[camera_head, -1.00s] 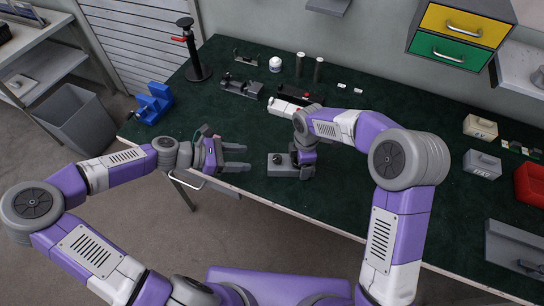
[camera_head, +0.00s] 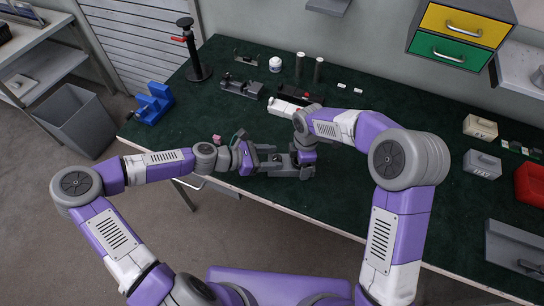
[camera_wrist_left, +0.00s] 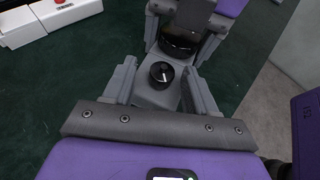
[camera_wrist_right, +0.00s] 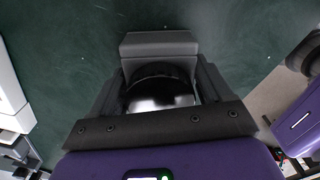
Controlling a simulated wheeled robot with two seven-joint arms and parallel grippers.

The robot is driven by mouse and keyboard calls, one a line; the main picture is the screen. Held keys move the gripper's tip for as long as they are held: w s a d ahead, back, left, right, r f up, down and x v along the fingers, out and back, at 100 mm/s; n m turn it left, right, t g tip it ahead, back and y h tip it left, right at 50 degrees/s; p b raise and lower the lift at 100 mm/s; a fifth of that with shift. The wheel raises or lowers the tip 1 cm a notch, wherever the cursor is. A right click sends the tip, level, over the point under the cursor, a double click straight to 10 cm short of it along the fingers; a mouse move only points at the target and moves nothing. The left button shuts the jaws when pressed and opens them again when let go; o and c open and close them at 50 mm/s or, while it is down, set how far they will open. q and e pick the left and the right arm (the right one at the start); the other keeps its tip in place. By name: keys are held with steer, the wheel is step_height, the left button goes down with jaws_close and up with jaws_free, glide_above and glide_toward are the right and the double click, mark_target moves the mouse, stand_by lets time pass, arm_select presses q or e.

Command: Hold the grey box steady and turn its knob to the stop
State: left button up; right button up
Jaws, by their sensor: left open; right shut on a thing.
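The grey box (camera_wrist_left: 152,97) lies on the dark green bench top near its front edge. Its black round knob (camera_wrist_left: 162,73) stands up on the box's top in the left wrist view. My left gripper (camera_head: 281,162) is open at the box, with one finger on each side of the knob and gaps between. My right gripper (camera_wrist_right: 160,85) comes down from above and is shut on the grey box, around a dark, glossy round part. One end of the box also shows beyond its fingers in the right wrist view (camera_wrist_right: 158,43). In the head view the grippers hide most of the box and the knob.
A white block with a red button (camera_head: 284,107) lies just behind the box. A grey fixture (camera_head: 241,87), a blue holder (camera_head: 153,104) and a black stand (camera_head: 195,58) are farther back and left. Grey cases (camera_head: 482,163) stand at the right.

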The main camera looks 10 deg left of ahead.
arm_select(q)
steer(key=shift+w+d+f, duration=0.1)
steer(key=shift+d, duration=0.1)
jaws_close()
steer(key=shift+w, duration=0.1)
steer(key=shift+g, duration=0.3)
